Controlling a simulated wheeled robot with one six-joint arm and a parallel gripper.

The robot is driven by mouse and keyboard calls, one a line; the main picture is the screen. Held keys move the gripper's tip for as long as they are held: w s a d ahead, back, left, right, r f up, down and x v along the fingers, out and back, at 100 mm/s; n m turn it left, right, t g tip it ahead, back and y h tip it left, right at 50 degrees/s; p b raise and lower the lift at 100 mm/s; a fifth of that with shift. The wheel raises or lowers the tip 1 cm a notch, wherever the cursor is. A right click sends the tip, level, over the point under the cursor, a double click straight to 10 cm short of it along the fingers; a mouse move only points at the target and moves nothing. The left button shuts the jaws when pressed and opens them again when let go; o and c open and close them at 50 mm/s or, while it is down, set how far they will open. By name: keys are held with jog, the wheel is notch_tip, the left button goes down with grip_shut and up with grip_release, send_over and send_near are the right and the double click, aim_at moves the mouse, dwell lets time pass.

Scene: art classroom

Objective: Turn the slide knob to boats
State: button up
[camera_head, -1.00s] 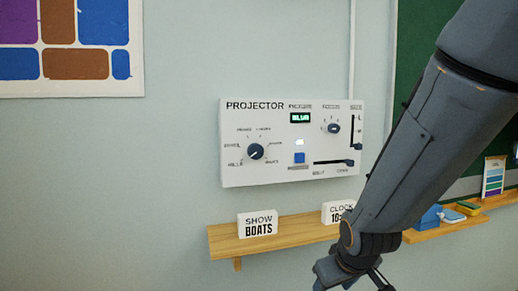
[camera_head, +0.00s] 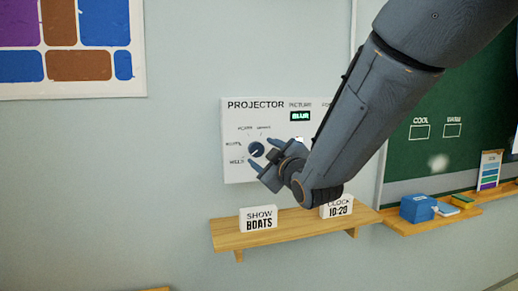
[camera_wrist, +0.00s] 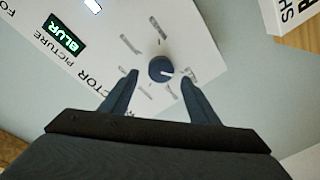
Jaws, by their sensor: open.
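The slide knob (camera_head: 256,149) is a round dark blue dial with a white pointer mark on the white projector panel (camera_head: 236,115). In the head view its pointer is toward the lower left, near the label that reads HILLS. My gripper (camera_head: 263,153) is in front of the knob. In the wrist view my gripper (camera_wrist: 160,74) is open, with one finger on each side of the knob (camera_wrist: 161,69); I cannot tell whether they touch it. My gripper and arm hide the panel's lower right and the labels right of the knob.
A card reading SHOW BOATS (camera_head: 258,218) and a clock card reading 10:20 (camera_head: 337,207) stand on a wooden shelf (camera_head: 290,233) below the panel. The panel's display (camera_head: 300,116) reads BLUR. A green chalkboard (camera_head: 430,105) is at right.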

aim_at(258, 150)
jog(key=shift+p+x, duration=0.55)
jog(key=shift+x, duration=1.35)
jog(key=c, duration=1)
jog(key=shift+c, duration=0.2)
jog(key=shift+m+b, duration=0.3)
jog(key=shift+b, duration=0.05)
jog(key=m+b, duration=0.4)
jog(key=shift+f+t, duration=0.2)
jog(key=shift+t, duration=0.1)
jog(key=m+b, duration=0.4)
jog(key=m, duration=0.1)
jog(key=shift+d, duration=0.1)
jog(key=shift+m, duration=0.4)
